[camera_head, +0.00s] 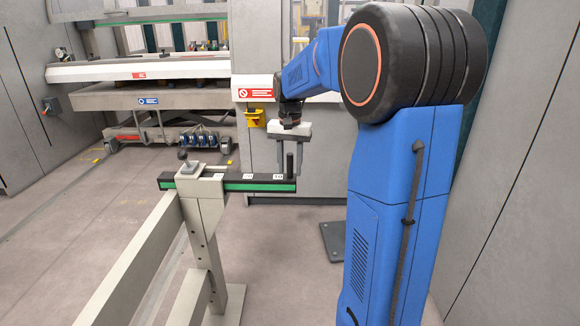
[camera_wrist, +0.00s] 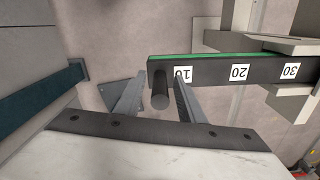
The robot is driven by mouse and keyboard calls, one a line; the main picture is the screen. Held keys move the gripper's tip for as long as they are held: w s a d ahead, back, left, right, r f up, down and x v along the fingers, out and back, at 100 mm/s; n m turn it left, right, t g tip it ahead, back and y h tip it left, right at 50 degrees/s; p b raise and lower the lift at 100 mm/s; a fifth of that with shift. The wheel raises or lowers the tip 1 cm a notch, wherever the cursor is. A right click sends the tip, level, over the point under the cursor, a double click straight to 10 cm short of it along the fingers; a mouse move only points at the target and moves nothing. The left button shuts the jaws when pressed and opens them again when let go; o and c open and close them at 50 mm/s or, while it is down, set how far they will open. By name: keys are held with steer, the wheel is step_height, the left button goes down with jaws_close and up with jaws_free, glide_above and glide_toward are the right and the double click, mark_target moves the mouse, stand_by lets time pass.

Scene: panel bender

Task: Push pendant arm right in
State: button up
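A dark bar with a green stripe and number labels (camera_head: 235,182) lies level on top of a pale post; I take it to be the pendant arm. It also crosses the wrist view (camera_wrist: 215,72), with labels 10, 20 and 30. A black upright pin (camera_head: 290,165) stands at its right end. In the wrist view the pin (camera_wrist: 160,101) shows between the two fingers. My gripper (camera_head: 290,168) points down over that end, one finger on each side of the pin. The gripper (camera_wrist: 160,85) is open, with gaps visible beside the pin.
A pale post and rail frame (camera_head: 205,230) carries the bar. A small clamp handle (camera_head: 192,164) sits on the post. The bending machine (camera_head: 150,70) and a grey cabinet stand behind. A dark floor plate (camera_head: 332,240) lies below right. Floor at left is mostly clear.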

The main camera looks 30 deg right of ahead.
mark_target(211, 176)
steer(key=shift+c, duration=0.6)
jaws_close()
steer(key=w+a, duration=0.4)
steer(key=a, duration=0.3)
steer(key=w+a, duration=0.5)
steer(key=a, duration=0.2)
steer(key=w+a, duration=0.5)
steer(key=a, duration=0.2)
steer(key=shift+w+a, duration=0.2)
steer(key=shift+w+a+r, duration=0.1)
steer(key=shift+w+a, duration=0.1)
steer(key=shift+a, duration=0.05)
steer(key=shift+o, duration=0.6)
jaws_free()
steer(key=shift+a, duration=0.1)
